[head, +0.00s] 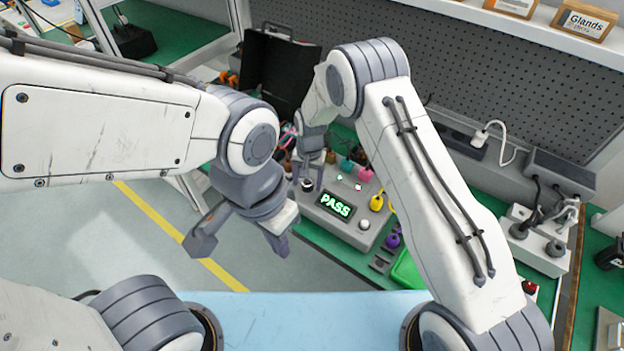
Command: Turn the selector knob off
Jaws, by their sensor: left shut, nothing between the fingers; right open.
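A grey tester box (341,229) with a lit green PASS display (335,205) sits on the green bench. A dark round knob with a pale ring (307,185), which looks like the selector knob, is at the box's left end. My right gripper (308,186) is open, pointing down, with its fingers around or just above this knob; I cannot tell whether they touch it. The knob's pointer direction is too small to read.
A white round button (364,225) is on the box's right end. Yellow (376,203), pink (365,174) and purple (392,241) connectors lie around it. A green tray (407,270) is at right. A black open case (277,75) stands behind. The floor (100,240) at left is clear.

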